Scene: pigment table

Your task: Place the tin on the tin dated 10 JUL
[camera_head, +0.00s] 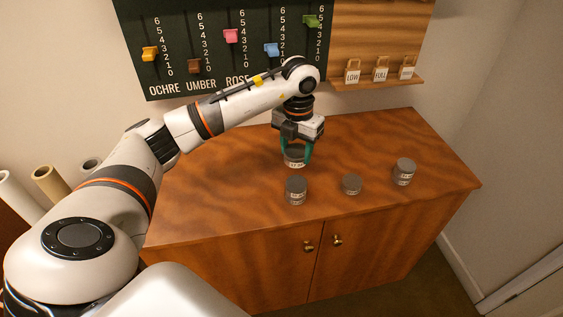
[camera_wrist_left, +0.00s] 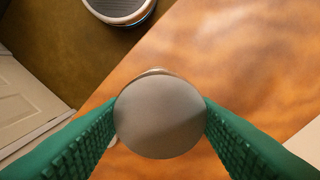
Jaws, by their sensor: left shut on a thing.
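My left gripper (camera_head: 296,154) points down at the back middle of the wooden table. Its green fingers are shut on a grey-lidded tin (camera_head: 294,160), whose round lid fills the gap between the fingers in the left wrist view (camera_wrist_left: 158,117). A pale rim shows just past that lid; I cannot tell what it belongs to. Three other tins stand in front and to the right: a taller labelled tin (camera_head: 296,191), a short tin (camera_head: 352,185) and a labelled tin (camera_head: 404,172). Their label dates are too small to read. My right gripper is not in view.
The wooden table (camera_head: 225,205) is clear at left and between the tins. A dark slider board (camera_head: 210,45) hangs on the wall behind, with a small shelf (camera_head: 375,84) of tagged padlock shapes at its right. Rolled tubes (camera_head: 45,178) stand left of the table.

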